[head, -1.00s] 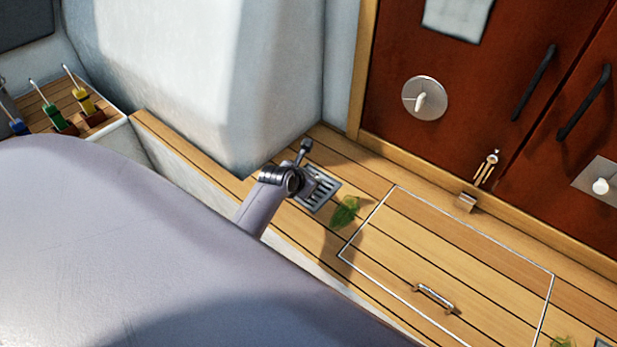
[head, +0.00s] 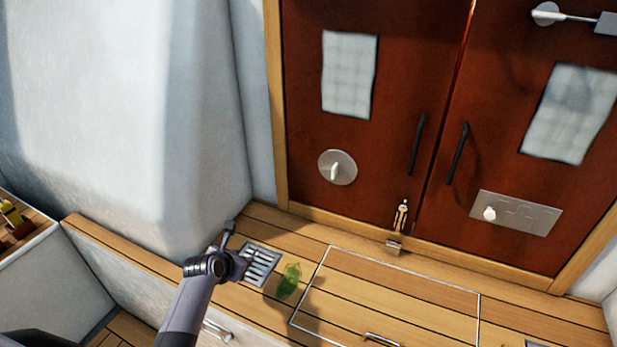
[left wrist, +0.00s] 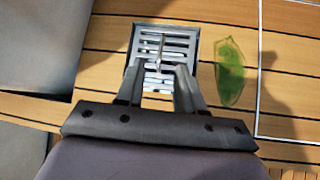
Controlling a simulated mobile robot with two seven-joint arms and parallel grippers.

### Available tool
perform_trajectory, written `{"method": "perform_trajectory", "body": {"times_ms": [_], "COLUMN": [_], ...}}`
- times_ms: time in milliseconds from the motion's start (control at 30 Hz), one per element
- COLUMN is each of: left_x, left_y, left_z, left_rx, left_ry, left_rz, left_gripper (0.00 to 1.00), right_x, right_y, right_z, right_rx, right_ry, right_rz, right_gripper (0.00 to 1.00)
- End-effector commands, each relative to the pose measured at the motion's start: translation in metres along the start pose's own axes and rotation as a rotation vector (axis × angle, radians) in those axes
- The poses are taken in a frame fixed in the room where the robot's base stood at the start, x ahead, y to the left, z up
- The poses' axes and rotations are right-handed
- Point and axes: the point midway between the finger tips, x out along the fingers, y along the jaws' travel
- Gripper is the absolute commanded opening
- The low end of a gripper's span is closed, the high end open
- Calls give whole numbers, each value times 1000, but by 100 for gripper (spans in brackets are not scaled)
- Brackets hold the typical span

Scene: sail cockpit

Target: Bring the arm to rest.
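My left gripper (head: 232,238) is just above the metal drain grate (head: 260,262) in the wooden deck. In the left wrist view its two fingers (left wrist: 162,68) stand apart, with the slats of the grate (left wrist: 185,38) showing between them. I see nothing held in them. My left forearm comes up from the bottom of the head view. My right gripper is not in view.
Further right are a framed hatch (head: 410,301) with a metal handle (head: 381,339) and red-brown doors (head: 385,95). A pale wall (head: 120,120) rises at left.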

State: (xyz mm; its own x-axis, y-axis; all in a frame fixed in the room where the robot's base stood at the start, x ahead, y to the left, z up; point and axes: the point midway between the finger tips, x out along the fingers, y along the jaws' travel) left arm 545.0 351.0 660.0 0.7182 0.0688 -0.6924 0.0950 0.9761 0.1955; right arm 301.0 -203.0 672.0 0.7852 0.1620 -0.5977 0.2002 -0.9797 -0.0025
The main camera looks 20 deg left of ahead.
Motion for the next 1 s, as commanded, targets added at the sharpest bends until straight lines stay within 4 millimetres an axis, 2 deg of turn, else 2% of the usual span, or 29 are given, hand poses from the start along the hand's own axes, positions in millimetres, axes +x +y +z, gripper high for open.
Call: {"method": "perform_trajectory", "body": {"times_ms": [167, 267, 433, 667, 1000], "left_x": [-3, -11, -34, -70, -136], "left_y": [0, -2, -9, -33, -89], "left_z": [-5, -14, -35, -58, -85], "left_rx": [68, 233, 679, 1309, 2196], "left_ry": [1, 1, -1, -21, -120], "left_rz": [6, 19, 44, 60, 87], "left_gripper": [37, 37, 37, 37, 37], "right_x": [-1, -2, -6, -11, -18], "right_y": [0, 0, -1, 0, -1], "right_z": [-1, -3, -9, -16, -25], "right_rx": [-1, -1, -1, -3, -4], "right_ry": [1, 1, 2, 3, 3], "right_rz": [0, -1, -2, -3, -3], "right_gripper": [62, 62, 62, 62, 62]}}
